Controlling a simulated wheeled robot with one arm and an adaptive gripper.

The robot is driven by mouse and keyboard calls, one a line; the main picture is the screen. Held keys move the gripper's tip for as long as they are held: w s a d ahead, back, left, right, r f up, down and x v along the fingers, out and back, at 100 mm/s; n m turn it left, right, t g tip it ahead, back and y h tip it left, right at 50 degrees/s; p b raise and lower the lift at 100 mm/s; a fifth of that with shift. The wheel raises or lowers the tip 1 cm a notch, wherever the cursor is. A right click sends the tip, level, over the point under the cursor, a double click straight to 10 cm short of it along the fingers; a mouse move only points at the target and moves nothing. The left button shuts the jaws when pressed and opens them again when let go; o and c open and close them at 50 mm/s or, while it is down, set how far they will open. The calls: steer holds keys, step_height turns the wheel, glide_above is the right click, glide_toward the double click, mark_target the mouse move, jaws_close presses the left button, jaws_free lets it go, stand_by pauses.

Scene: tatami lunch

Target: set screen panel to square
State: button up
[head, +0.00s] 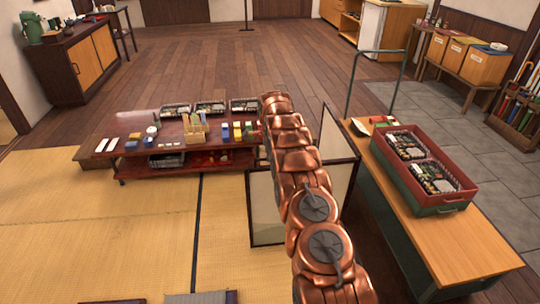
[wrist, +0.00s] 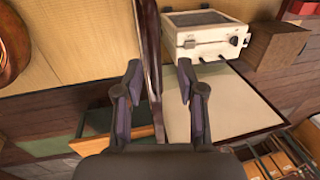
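The folding screen has dark frames and pale panels. In the head view its left panel (head: 264,212) and right panel (head: 336,145) show on either side of my copper arm, which hides the middle. The panels stand at an angle to each other; I cannot tell the exact angle. In the wrist view my gripper (wrist: 161,92) is open. A dark frame edge (wrist: 150,50) runs between the fingers, close to the left finger with a gap to the right one. A pale framed panel (wrist: 235,112) shows beyond the right finger. My gripper is hidden in the head view.
A low red table (head: 135,160) with bento boxes and blocks stands left of the screen. A wooden bench (head: 450,245) with a red crate (head: 462,192) stands close on the right. A white appliance (wrist: 205,38) shows in the wrist view. Open wooden floor (head: 200,70) lies behind.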

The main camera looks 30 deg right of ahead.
step_height(320, 180, up, 10)
steer(key=s, duration=0.2)
steer(key=shift+a+r, duration=0.25)
steer(key=shift+a, duration=0.1)
